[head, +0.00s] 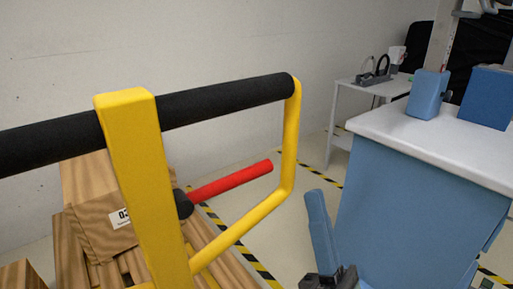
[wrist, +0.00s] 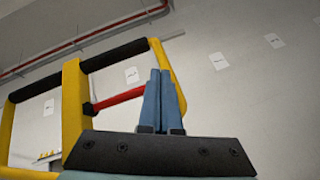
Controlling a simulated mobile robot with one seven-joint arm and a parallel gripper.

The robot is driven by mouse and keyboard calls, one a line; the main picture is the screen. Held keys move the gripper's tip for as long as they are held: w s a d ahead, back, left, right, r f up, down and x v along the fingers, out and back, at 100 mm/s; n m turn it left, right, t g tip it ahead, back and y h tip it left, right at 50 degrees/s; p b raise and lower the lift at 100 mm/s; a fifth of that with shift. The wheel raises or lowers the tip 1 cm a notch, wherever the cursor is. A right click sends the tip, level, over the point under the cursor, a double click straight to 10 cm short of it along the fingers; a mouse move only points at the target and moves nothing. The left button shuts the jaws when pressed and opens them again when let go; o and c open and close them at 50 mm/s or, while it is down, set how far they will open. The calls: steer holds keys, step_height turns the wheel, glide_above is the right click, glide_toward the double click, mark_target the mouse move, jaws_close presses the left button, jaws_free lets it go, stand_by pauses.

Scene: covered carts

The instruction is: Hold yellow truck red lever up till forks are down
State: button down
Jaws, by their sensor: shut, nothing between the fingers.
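The yellow truck's handle frame (head: 138,165) fills the left of the head view, with a black grip bar across its top. The red lever (head: 232,181) sticks out from a black hub on the yellow post, inside the loop, tilted up to the right. My gripper (head: 312,194) is low and right of the loop in the head view, pointing up, apart from the lever there. In the wrist view, my gripper's blue fingers (wrist: 160,73) are together and empty. The red lever (wrist: 119,98) runs toward them, its end beside or behind the left finger; contact cannot be told. The forks are not in view.
Wooden boxes and slats (head: 90,225) lie behind the handle. A blue cart with a white top (head: 430,135) stands at right, bearing blue blocks. A small white table (head: 372,86) stands by the wall. Striped floor tape (head: 322,178) runs between.

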mark_target(258, 207)
steer(key=s+a+f+n+g+y+p, duration=0.3)
steer(key=s+f+n+g+y, duration=0.1)
steer(key=n, duration=0.6)
step_height(258, 207, down, 3)
steer(key=shift+f+n+g+y, duration=0.1)
steer(key=shift+n+g+y, duration=0.2)
steer(key=shift+g+y, duration=0.5)
steer(key=shift+a, duration=0.1)
steer(key=p+x, duration=0.1)
steer(key=x, duration=0.2)
steer(key=p+x, duration=0.1)
steer(key=x, duration=0.2)
steer(key=p+x, duration=0.1)
steer(key=x, duration=0.2)
steer(key=shift+s+r, duration=0.3)
steer(key=shift+r, duration=0.05)
steer(key=shift+w+a+r, duration=0.1)
steer(key=shift+w+r, duration=0.2)
steer(key=shift+w, duration=0.05)
steer(key=shift+n+y+b, duration=0.4)
steer(key=shift+y+b, duration=0.05)
steer(key=shift+y, duration=0.15)
